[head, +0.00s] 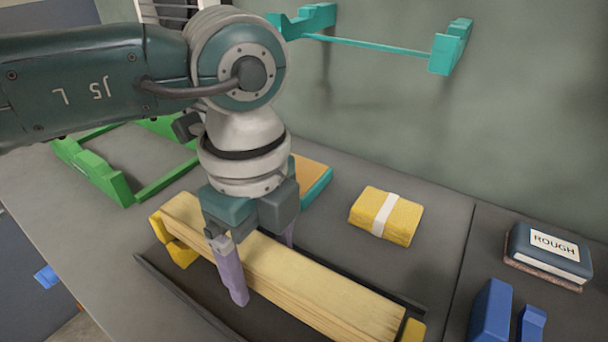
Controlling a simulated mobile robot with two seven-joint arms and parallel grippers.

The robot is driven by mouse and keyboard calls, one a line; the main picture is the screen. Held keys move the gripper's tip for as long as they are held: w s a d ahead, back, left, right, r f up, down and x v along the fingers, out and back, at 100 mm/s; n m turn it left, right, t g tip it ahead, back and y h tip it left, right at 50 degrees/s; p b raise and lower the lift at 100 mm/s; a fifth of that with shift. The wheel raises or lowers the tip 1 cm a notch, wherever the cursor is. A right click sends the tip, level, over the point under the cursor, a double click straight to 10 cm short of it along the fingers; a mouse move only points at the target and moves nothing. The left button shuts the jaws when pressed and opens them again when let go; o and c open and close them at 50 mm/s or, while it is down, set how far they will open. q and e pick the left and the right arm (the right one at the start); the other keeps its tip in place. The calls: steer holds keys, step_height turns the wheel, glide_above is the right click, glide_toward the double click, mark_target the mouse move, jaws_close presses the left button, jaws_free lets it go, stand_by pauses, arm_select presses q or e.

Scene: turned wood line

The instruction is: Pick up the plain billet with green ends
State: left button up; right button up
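A plain pale wooden billet (315,285) lies across a yellow cradle (178,250) on the grey bench. I see no green on the billet; its end faces do not show clearly. My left gripper (262,262) points down over the billet, left of its middle. One purple finger is on the near side and the other is partly hidden on the far side. I cannot tell whether the fingers press on the wood or stand apart from it. My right gripper is not in view.
An empty green cradle (100,175) stands at the left. A yellow block with a white band (386,215), a block marked ROUGH (548,252) and blue pieces (490,312) are at the right. A teal rack (447,50) is at the wall. Dark rails flank the billet.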

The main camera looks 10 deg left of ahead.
arm_select(q)
jaws_close()
stand_by(0.5)
steer(key=shift+r, duration=0.1)
